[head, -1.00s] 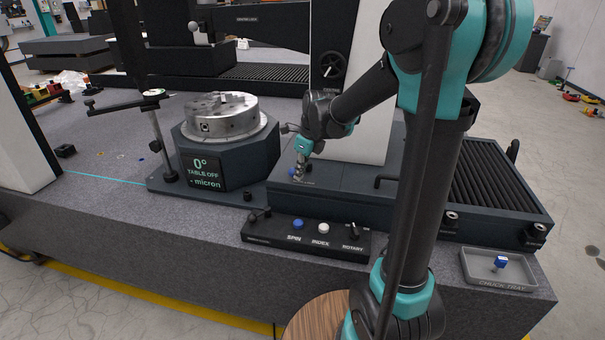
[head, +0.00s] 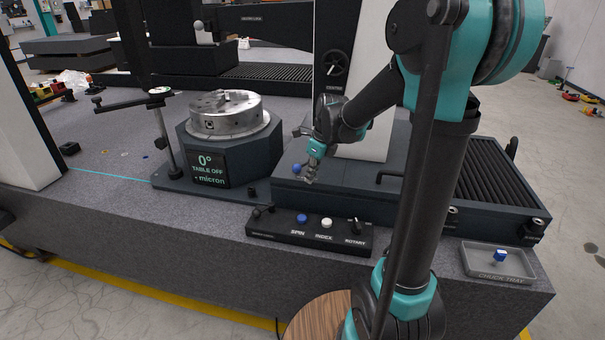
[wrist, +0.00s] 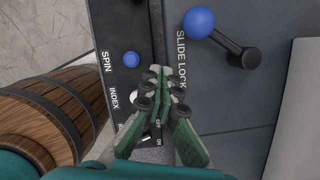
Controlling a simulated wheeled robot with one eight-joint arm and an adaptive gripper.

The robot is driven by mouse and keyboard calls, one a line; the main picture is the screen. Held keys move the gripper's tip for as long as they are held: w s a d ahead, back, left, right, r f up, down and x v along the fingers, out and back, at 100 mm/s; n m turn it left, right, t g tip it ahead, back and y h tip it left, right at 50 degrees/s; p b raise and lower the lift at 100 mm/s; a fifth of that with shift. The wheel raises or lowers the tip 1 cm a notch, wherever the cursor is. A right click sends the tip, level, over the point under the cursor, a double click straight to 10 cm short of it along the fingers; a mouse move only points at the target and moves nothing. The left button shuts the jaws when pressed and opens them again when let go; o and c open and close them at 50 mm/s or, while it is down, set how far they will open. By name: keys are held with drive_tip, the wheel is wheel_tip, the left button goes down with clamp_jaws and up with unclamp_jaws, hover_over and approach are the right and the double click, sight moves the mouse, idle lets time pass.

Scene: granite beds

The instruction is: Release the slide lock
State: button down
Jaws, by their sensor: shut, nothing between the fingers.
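The slide lock is a short black lever (wrist: 228,42) with a blue ball knob (wrist: 199,22) at one end and a black pivot (wrist: 249,58) at the other. It sits on the dark slide base beside the white SLIDE LOCK lettering. In the head view the blue knob (head: 297,168) shows just left of my gripper (head: 312,180); the rest of the lever is hard to make out. My gripper (wrist: 165,90) is shut and empty. In the wrist view its fingertips are below and left of the knob, apart from it, overlapping the lettering's lower end.
The button panel (head: 275,226) has a blue SPIN button (wrist: 131,59), a white INDEX button (head: 327,222) and a rotary knob. The round chuck (head: 228,112) stands left. A chuck tray (head: 476,262) is at right. A wooden barrel (wrist: 50,110) stands below the bed edge.

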drive_tip(key=v, duration=1)
drive_tip(key=shift+s+a, duration=0.25)
drive_tip(key=shift+s, duration=0.05)
drive_tip(key=s+d+f+n+t+h, duration=0.1)
drive_tip(key=s+d+f+n, duration=0.3)
drive_tip(key=s+f+n, duration=0.4)
drive_tip(key=s+d+f+n+t+h, duration=0.1)
drive_tip(key=s+d+f+n, duration=0.3)
drive_tip(key=s+f+n, duration=0.5)
drive_tip(key=s+n, duration=0.1)
drive_tip(key=n, duration=0.7)
drive_tip(key=shift+s+d+f+t, duration=0.15)
drive_tip(key=shift+d+f+t, duration=0.05)
drive_tip(key=shift+d+t, duration=0.15)
